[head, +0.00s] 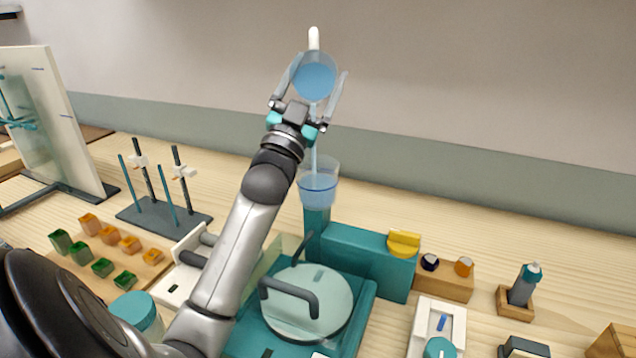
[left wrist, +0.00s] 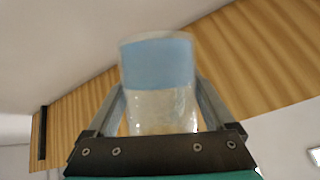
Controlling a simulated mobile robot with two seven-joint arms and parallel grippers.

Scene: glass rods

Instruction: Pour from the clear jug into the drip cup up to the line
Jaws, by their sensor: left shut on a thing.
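The clear jug (head: 315,78) is held high in my left gripper (head: 320,72), its fingers on both sides of it. The jug holds blue liquid and looks tipped; its pale handle (head: 314,40) points up. A thin pale-blue stream runs down from the jug toward the drip cup (head: 320,170). The clear cup stands below on a teal post and has blue liquid in its lower part. I cannot make out clearly where the line is against the liquid level. In the left wrist view the jug (left wrist: 158,90) sits between the fingers with a blue band of liquid. My right gripper is not in view.
A teal block (head: 368,262) with a yellow knob adjoins the cup's post. A round glass lid (head: 310,305) with a dark handle lies in front. A rod stand (head: 165,212) and small coloured cups are at left; a small bottle (head: 522,285) stands at right.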

